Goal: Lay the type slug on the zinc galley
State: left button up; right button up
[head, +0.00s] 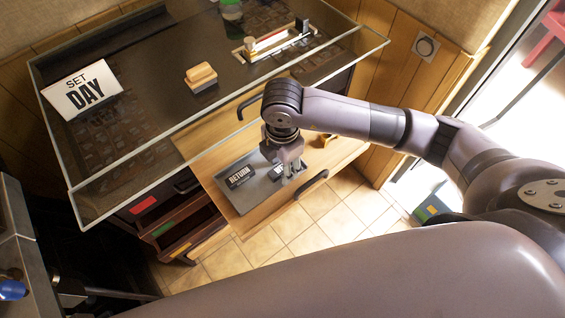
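A flat grey metal tray (248,202), which looks like the zinc galley, lies in the open wooden drawer. A dark plate lettered RETURN (239,177) is on its left part. My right gripper (292,176) points down over the right end of the tray. A small dark piece with pale marks (276,172) shows close beside its fingers; I cannot tell if this is the type slug or if the fingers touch it. The finger gap is too small to judge. My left gripper is out of view.
The glass-topped cabinet (150,100) overhangs the drawer (238,222). Small brass-coloured pieces (325,140) lie at the drawer's right. A drawer handle (311,184) stands at the front.

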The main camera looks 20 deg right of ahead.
jog(key=shift+r, duration=0.2)
jog(key=shift+w+r, duration=0.1)
jog(key=shift+r, duration=0.15)
notch_tip(320, 180, up, 11)
jog(key=b, duration=0.1)
jog(key=shift+r, duration=0.2)
